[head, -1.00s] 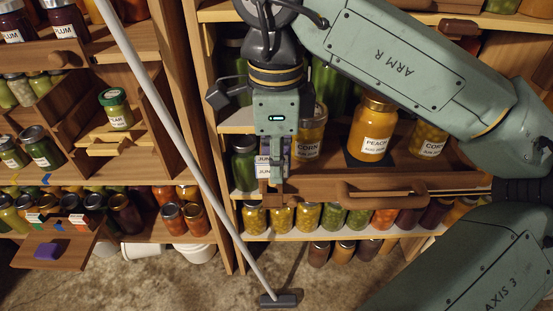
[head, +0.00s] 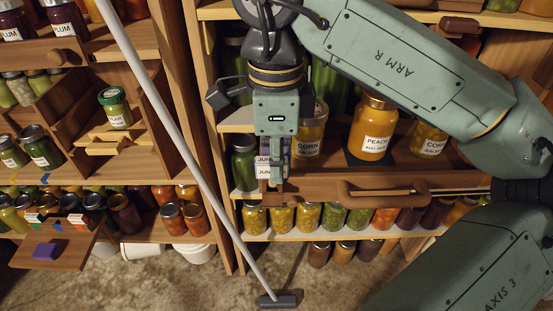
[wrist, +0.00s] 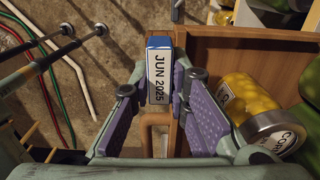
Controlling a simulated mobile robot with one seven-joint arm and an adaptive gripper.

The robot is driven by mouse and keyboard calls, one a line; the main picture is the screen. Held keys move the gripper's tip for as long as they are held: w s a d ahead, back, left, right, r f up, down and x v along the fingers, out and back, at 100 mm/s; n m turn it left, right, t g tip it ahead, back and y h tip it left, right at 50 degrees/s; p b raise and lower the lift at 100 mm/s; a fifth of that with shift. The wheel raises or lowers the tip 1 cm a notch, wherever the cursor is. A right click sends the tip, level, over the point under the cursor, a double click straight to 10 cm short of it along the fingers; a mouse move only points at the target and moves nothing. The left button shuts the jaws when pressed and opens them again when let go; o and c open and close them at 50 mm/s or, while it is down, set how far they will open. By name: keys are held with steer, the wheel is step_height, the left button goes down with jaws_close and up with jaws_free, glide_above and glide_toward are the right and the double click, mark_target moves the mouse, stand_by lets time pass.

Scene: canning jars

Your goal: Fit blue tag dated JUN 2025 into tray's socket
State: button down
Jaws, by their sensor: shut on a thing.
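The blue tag (wrist: 159,70) has a white face reading JUN 2025 and is upright in the wrist view. My gripper (wrist: 160,82) is shut on it, with purple-padded fingers on either side. In the head view my gripper (head: 275,185) points down at the left front of the wooden tray (head: 455,182). White labels reading JUN (head: 263,165) show beside the fingers there; I cannot tell which belongs to the tag. The tray also shows in the wrist view (wrist: 235,45). I cannot make out the socket, or whether the tag touches the tray.
The peach jar (head: 371,128) and corn jars (head: 308,140) stand in the tray, right of my gripper. A green jar (head: 244,163) is close on its left. Several jars line the shelf below. A grey pole (head: 185,140) slants across the front. A purple piece (head: 46,250) lies on the lower-left board.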

steer(key=shift+f+b, duration=1.35)
steer(key=shift+f, duration=0.05)
stand_by(1.4)
steer(key=c, duration=1.5)
jaws_free()
steer(key=shift+o, duration=0.2)
steer(key=shift+r, duration=0.1)
step_height(320, 180, up, 12)
